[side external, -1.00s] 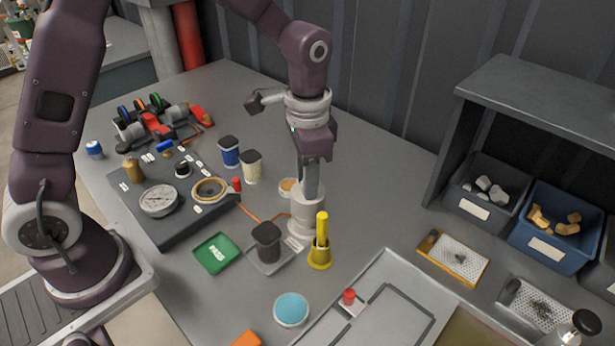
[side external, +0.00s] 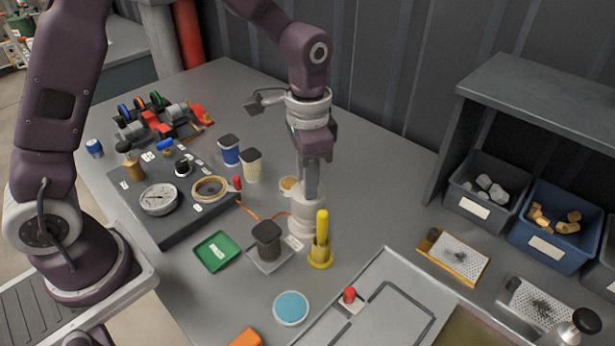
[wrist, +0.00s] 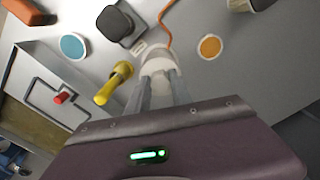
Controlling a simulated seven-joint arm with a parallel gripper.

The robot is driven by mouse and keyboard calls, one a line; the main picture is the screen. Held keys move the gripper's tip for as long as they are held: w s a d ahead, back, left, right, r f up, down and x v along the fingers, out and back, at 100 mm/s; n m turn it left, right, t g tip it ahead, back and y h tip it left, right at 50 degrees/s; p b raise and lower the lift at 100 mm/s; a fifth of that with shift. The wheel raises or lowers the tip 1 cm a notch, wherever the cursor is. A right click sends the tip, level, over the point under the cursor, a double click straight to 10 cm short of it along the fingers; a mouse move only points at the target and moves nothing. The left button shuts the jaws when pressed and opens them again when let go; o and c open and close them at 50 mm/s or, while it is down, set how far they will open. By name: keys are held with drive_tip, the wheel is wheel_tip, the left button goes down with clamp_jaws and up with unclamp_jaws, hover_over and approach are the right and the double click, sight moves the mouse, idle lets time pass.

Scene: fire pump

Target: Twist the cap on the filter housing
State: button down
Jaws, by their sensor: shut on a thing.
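The filter housing looks to be the white upright cylinder (side external: 304,212) in the middle of the table; it also shows in the wrist view (wrist: 158,67). My gripper (side external: 311,188) points straight down from above, with its fingers closed at the top of this white cylinder. In the wrist view my gripper (wrist: 157,88) has its two fingers on either side of the pale top. The cap is mostly hidden by the fingers, and I cannot make out its edge or its angle.
A yellow upright tool (side external: 320,243) stands close to the right of the housing. A dark-lidded jar (side external: 267,238) on a square plate stands to its left. An orange cord (side external: 257,214) runs behind. A grey panel with a gauge (side external: 158,199) lies left; bins (side external: 553,228) stand right.

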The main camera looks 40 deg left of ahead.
drive_tip(key=shift+f, duration=0.4)
idle(0.8)
drive_tip(key=m, duration=0.5)
drive_tip(key=m, duration=1)
drive_tip(key=shift+w+f, duration=0.1)
drive_tip(key=m, duration=0.6)
drive_tip(key=c, duration=1.1)
unclamp_jaws()
